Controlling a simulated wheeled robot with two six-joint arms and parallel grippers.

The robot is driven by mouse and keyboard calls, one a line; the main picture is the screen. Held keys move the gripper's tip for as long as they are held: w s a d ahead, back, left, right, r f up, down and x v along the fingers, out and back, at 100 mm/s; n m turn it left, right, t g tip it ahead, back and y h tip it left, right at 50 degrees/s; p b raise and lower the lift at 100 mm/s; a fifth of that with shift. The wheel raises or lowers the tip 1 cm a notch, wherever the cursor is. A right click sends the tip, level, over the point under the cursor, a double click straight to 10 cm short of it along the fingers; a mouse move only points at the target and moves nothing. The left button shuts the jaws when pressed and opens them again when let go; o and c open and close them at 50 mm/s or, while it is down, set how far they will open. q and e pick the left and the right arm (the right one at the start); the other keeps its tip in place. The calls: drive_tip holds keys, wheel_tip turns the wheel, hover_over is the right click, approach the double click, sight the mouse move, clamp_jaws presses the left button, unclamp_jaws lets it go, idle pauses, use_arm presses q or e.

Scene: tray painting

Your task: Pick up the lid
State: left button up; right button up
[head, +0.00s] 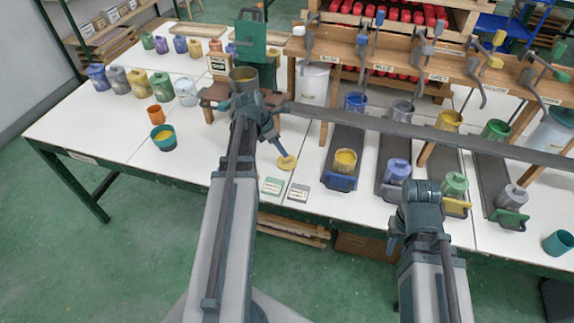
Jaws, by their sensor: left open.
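A round yellow disc that looks like a lid (287,162) is near the table's front edge, left of the tray with a yellow pot. My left gripper (279,146) is open, just above and behind the disc in the picture. Its fingertips overlap the disc's far edge; I cannot tell whether they touch it. My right gripper (393,238) is at the table's front edge, below the trays, and its jaws are too small to read.
Dark trays (343,148) with coloured pots fill the right of the table under a wooden rack (400,70) with hanging tools. A teal cup (163,141) and an orange cup (156,115) stand left. Two small cards (273,186) lie near the front edge.

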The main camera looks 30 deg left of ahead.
sight(287, 161)
use_arm(q)
drive_tip(key=b+x, duration=0.2)
drive_tip(key=x, duration=0.1)
drive_tip(key=b+x, duration=0.1)
drive_tip(key=b, duration=0.1)
drive_tip(key=shift+s+d+f, duration=0.2)
drive_tip(key=shift+d+f, duration=0.05)
drive_tip(key=shift+d, duration=0.1)
drive_tip(key=shift+w+d+f+b, duration=0.1)
drive_tip(key=shift+w+f+b, duration=0.1)
drive_tip(key=shift+f+b, duration=0.25)
drive_tip(key=shift+r, duration=0.15)
clamp_jaws()
